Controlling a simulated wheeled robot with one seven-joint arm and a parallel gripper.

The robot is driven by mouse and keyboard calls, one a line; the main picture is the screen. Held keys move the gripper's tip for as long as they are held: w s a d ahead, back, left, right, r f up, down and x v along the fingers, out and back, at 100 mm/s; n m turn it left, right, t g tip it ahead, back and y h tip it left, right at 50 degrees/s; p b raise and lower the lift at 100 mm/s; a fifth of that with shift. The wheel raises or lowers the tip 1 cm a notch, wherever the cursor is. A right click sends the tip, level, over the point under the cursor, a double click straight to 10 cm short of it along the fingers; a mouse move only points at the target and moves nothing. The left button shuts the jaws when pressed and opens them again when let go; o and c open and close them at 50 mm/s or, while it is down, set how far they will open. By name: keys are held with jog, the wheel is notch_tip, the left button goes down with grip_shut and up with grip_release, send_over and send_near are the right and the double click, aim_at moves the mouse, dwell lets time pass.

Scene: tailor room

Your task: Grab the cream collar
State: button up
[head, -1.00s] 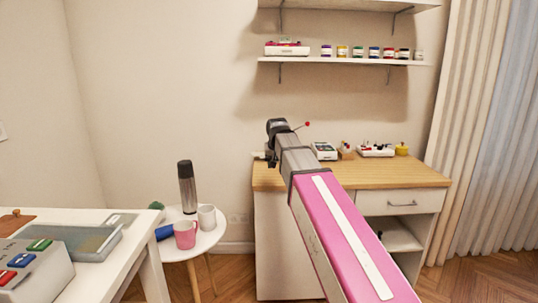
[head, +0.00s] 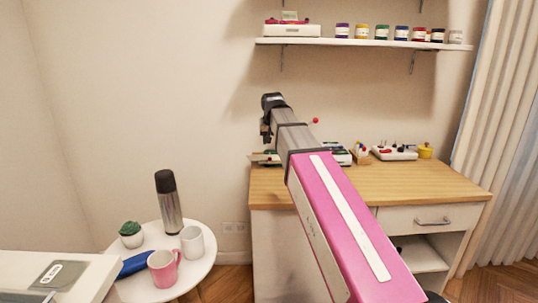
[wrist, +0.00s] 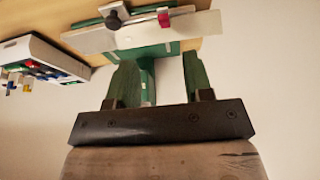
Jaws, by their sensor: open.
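My gripper (wrist: 160,62) is open in the wrist view, its two dark green fingers apart and pointing at the wooden desk's edge. Beyond the fingertips is a green stand-like thing (wrist: 148,68) with a flat pale cream-white piece (wrist: 125,37) across its top; I cannot tell whether that piece is the cream collar. A dark knob and a red part sit on the piece. The green thing shows in the gap between the fingers, and touch cannot be told. In the head view a pale flat end (head: 263,158) juts past the desk's left edge, partly behind my arm.
The wooden desk (head: 400,182) carries a white tray (head: 394,153) and a yellow pot (head: 425,151). A wall shelf (head: 365,42) with several jars hangs above. A round white table (head: 205,262) holds a flask, mugs and a plant. Wall space left of my arm is free.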

jog(key=w, duration=0.1)
send_over(270, 157)
jog(key=s, duration=0.2)
notch_tip(270, 157, down, 5)
jog(key=shift+x, duration=2.75)
jog(key=shift+r, duration=0.1)
grip_shut()
